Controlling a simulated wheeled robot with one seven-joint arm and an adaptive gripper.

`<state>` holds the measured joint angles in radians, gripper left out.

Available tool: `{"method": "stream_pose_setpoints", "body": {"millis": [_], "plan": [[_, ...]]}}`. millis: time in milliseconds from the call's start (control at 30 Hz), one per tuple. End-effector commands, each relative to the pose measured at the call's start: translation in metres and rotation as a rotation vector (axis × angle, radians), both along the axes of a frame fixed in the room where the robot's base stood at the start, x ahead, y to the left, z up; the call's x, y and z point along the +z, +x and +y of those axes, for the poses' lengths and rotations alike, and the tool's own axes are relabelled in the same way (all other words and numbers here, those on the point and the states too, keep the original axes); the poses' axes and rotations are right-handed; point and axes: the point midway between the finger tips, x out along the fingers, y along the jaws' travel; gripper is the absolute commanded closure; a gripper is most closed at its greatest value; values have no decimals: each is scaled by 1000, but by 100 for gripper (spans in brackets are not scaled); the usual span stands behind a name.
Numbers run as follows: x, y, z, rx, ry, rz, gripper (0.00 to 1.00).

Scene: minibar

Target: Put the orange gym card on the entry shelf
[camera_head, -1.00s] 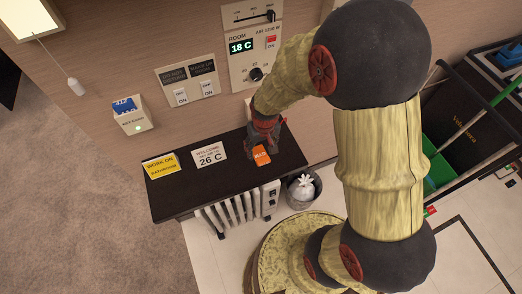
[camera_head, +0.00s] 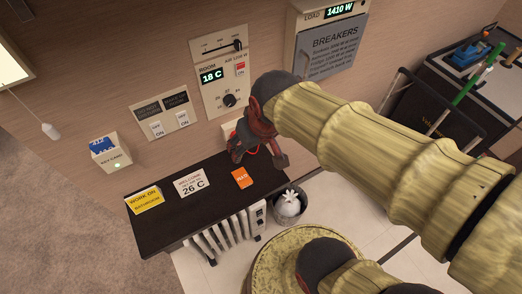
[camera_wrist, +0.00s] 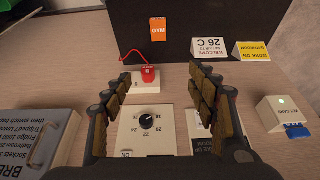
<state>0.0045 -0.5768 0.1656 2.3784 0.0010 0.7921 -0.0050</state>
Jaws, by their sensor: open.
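The orange gym card (camera_head: 242,178) lies flat on the right part of the dark shelf (camera_head: 190,213), clear of my gripper. It also shows at the top of the wrist view (camera_wrist: 158,30). My gripper (camera_head: 259,154) is open and empty, close to the wall just behind and above the card. In the wrist view its two fingers (camera_wrist: 160,88) stand apart, with a red plug in a white wall socket (camera_wrist: 147,78) and a dial panel seen between them.
A yellow "work on" sign (camera_head: 144,200) and a white "26 C" sign (camera_head: 192,183) stand on the shelf left of the card. A white radiator (camera_head: 225,236) and a bin (camera_head: 289,203) are below. Switches, a thermostat panel (camera_head: 221,80) and a breaker box (camera_head: 328,45) line the wall.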

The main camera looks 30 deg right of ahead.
Motion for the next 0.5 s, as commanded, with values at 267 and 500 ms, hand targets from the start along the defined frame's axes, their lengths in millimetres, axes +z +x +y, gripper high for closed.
{"method": "stream_pose_setpoints", "body": {"millis": [267, 500], "plan": [[45, -54, 1, 0, 1, -104, 42], [47, -59, 1, 0, 1, -109, 42]]}}
